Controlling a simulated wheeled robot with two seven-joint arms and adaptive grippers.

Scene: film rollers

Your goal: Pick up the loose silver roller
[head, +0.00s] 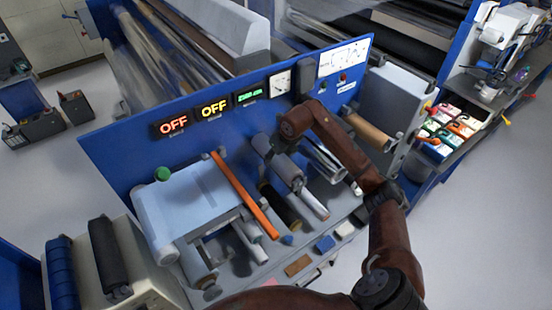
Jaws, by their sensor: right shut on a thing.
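My right arm reaches in from the lower right and bends down over the machine's front shelf. Whether the roller touches the shelf cannot be told. Another shiny silver roller (330,168) lies to the right, partly behind my arm. My left gripper is not in view.
A dark roller (279,206) with a brown end lies just left of the gripper. An orange bar (245,195) lies further left. The blue panel (130,150) with lit displays stands behind. Small blocks (325,243) sit at the shelf's front. A tan roller (368,131) is at right.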

